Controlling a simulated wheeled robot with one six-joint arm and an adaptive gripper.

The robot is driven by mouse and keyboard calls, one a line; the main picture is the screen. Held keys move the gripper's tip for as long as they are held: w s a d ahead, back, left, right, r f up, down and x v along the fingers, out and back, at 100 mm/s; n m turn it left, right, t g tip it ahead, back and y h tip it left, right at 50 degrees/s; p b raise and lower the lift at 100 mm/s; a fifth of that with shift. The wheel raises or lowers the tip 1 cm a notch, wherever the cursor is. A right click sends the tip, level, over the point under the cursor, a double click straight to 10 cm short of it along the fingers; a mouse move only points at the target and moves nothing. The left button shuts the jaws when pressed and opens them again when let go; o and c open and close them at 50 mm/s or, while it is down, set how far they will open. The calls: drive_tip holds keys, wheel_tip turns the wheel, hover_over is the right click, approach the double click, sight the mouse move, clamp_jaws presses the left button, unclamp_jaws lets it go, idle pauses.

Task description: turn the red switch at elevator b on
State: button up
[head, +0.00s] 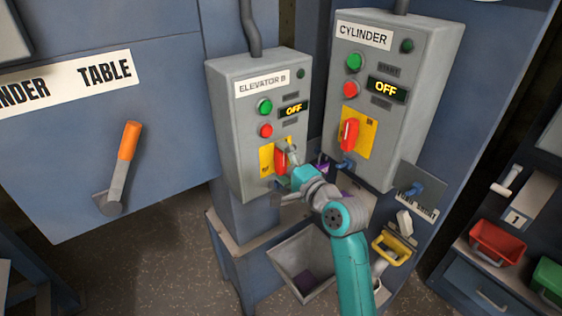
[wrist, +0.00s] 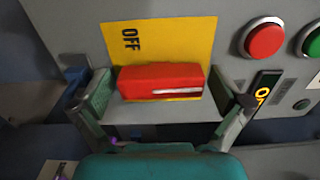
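The red switch (head: 281,157) sits on a yellow plate (head: 266,160) on the grey elevator B box (head: 231,133). In the wrist view the red switch (wrist: 161,81) lies between my two open fingers (wrist: 168,92). Gaps show between the switch's ends and the fingers. The word OFF shows on the yellow plate (wrist: 190,38) beside the switch.
A green button (head: 264,106) and a red button (head: 265,131) sit above the switch. The cylinder box (head: 428,70) with its own red switch (head: 348,134) stands close on the right. An orange-handled lever (head: 128,141) is at left.

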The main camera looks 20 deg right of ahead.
drive_tip(key=v, duration=1.2)
idle(0.4)
drive_tip(key=s+a+f+n+g+h, duration=0.1)
drive_tip(key=s+f+n+h, duration=0.3)
drive_tip(key=s+f, duration=1.35)
drive_tip(key=s+a+n+g+h, duration=0.1)
drive_tip(key=s+n, duration=0.9)
drive_tip(key=s, duration=1.5)
drive_tip(key=shift+s+a+f+n+h, duration=0.25)
drive_tip(key=shift+a+n+h, duration=0.05)
drive_tip(key=shift+a, duration=0.45)
